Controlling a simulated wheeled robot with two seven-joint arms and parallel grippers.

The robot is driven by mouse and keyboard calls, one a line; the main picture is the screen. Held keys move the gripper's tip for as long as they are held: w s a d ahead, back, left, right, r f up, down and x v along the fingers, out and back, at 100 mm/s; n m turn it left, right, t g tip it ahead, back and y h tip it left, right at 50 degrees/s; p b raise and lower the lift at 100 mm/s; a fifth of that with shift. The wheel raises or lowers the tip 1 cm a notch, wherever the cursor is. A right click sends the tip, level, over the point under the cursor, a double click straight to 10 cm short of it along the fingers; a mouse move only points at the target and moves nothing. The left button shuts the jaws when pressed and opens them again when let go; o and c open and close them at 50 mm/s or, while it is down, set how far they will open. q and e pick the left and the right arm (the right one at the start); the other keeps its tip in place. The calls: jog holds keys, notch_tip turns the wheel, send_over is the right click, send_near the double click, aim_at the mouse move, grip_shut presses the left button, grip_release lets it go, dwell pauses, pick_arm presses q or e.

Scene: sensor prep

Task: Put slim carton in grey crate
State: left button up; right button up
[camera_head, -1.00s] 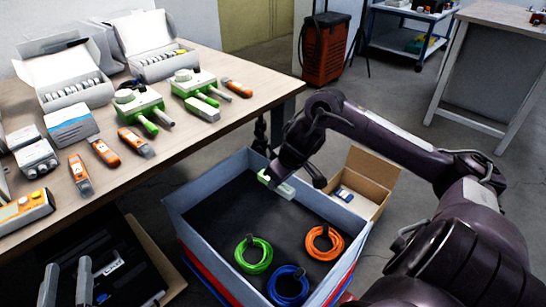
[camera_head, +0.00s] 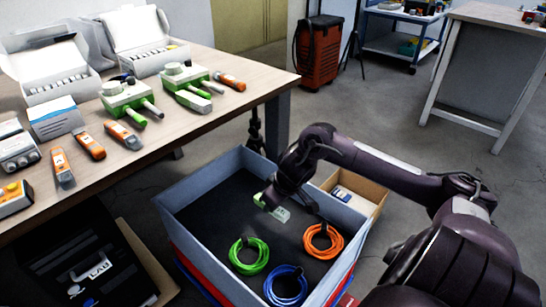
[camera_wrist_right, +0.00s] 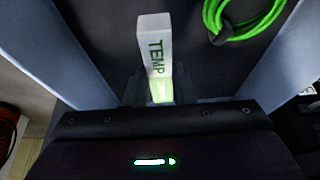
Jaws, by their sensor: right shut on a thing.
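The slim carton (camera_head: 275,210), white with a green end, is held in my right gripper (camera_head: 268,200) over the inside of the grey crate (camera_head: 203,238). In the right wrist view the carton (camera_wrist_right: 155,45) shows "TEMP" on its side and sticks out from between the fingers of my right gripper (camera_wrist_right: 155,88), above the dark crate floor. I cannot tell its exact height above the floor. My left gripper is not in view.
Green (camera_head: 249,255), blue (camera_head: 287,286) and orange (camera_head: 323,241) coiled cables lie in the crate's near and right part. A cardboard box (camera_head: 357,190) stands behind the crate's right wall. The wooden table (camera_head: 185,128) at left holds sensors and open boxes.

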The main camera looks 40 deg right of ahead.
aim_at(269, 226)
notch_tip(269, 226, down, 4)
jog(key=shift+w+r+b, duration=0.1)
jog(key=shift+b, duration=0.45)
notch_tip(269, 226, down, 4)
jog(key=shift+f+b, duration=0.1)
jog(key=shift+b, duration=1.1)
jog(key=shift+d+f, duration=0.1)
jog(key=o, duration=0.9)
jog(key=shift+o, duration=0.2)
